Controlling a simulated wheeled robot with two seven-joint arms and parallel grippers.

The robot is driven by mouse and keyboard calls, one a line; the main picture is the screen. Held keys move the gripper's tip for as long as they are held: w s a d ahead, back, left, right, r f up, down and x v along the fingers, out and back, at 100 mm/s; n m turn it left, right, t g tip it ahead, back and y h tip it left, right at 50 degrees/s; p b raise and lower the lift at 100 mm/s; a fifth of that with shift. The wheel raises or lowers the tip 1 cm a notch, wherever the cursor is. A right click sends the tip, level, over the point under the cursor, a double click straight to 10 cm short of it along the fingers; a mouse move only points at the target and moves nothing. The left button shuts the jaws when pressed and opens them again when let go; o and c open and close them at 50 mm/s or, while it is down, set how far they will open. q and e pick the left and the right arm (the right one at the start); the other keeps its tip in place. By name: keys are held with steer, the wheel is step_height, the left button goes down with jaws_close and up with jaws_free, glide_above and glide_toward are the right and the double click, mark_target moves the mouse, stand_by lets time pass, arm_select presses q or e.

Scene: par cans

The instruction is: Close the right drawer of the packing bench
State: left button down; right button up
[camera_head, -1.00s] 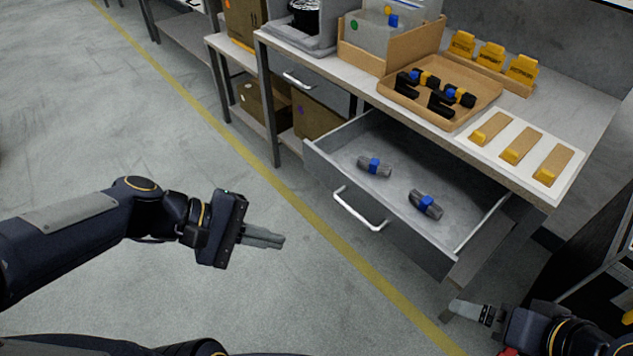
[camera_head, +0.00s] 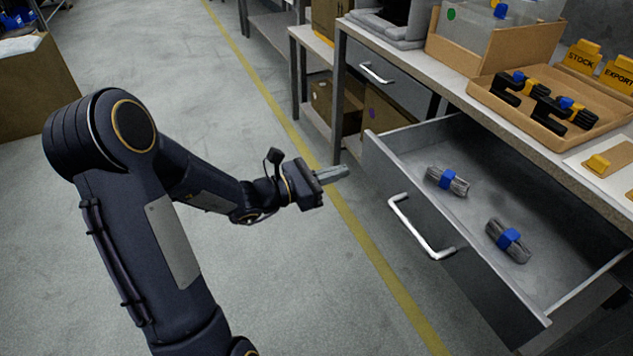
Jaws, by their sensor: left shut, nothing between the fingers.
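The right drawer (camera_head: 470,265) of the packing bench (camera_head: 540,150) is pulled well out. Its silver bar handle (camera_head: 420,228) is on the front. Inside lie two grey bundles with blue bands, one nearer the left (camera_head: 447,181) and one nearer the front right (camera_head: 508,240). My left gripper (camera_head: 346,172) is shut and empty. In the picture it lies just left of the drawer front's upper left corner, apart from the handle; whether it touches the drawer front I cannot tell, but a gap shows. My right gripper is out of view.
A second drawer (camera_head: 385,80) further left is shut. On the bench top stand a tray (camera_head: 478,93) with black clamps, a box (camera_head: 450,45) and yellow signs (camera_head: 582,57). Cardboard boxes (camera_head: 385,115) sit on a lower shelf.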

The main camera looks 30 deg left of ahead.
mark_target(372, 162)
arm_select(q)
steer(key=b+x, duration=0.1)
steer(key=x, duration=0.5)
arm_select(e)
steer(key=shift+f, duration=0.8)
